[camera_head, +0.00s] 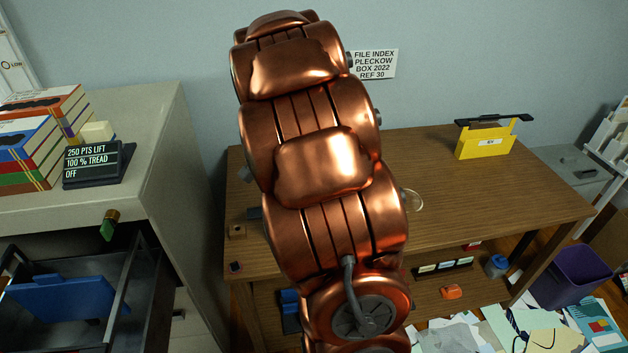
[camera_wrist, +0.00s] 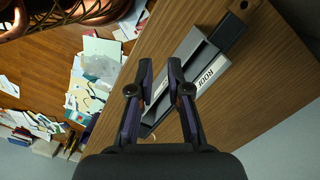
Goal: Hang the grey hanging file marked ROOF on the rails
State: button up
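The grey hanging file marked ROOF (camera_wrist: 207,82) shows in the wrist view on the brown wooden table, with a white label and a dark end at upper right. My gripper (camera_wrist: 161,62) is open above it, its fingertips apart over the file's left part. I cannot tell whether they touch it. In the head view my copper arm hides the gripper and most of that table area. An open metal drawer (camera_head: 137,272) at lower left has side rails and holds a blue hanging file (camera_head: 68,297).
A yellow file (camera_head: 485,143) stands at the table's back right. Books (camera_head: 30,150) and a dark sign (camera_head: 95,163) sit on the cabinet. A purple bin (camera_head: 570,277) and scattered papers (camera_head: 545,330) lie at lower right. The table's right half is mostly clear.

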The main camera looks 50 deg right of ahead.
jog(key=d+f+m, duration=0.1)
jog(key=d+m, duration=0.1)
jog(key=d, duration=0.2)
jog(key=w+d+f+m, duration=0.1)
jog(key=d+f+m, duration=0.1)
jog(key=d, duration=0.3)
jog(key=w+d+f+m+t+p, duration=0.1)
jog(key=d+f+m, duration=0.1)
jog(key=d, duration=0.2)
jog(key=shift+w+d+m, duration=0.2)
jog(key=shift+m, duration=0.1)
jog(key=f+p, duration=0.1)
jog(key=f, duration=0.3)
jog(key=a+f+p, duration=0.1)
jog(key=f, duration=0.3)
jog(key=w+f+p, duration=0.1)
jog(key=f, duration=0.3)
jog(key=shift+a, duration=0.2)
jog(key=shift+c, duration=0.3)
grip_shut()
jog(key=shift+r, duration=0.1)
jog(key=shift+r+p, duration=0.3)
jog(key=shift+r, duration=0.65)
jog(key=shift+r, duration=0.1)
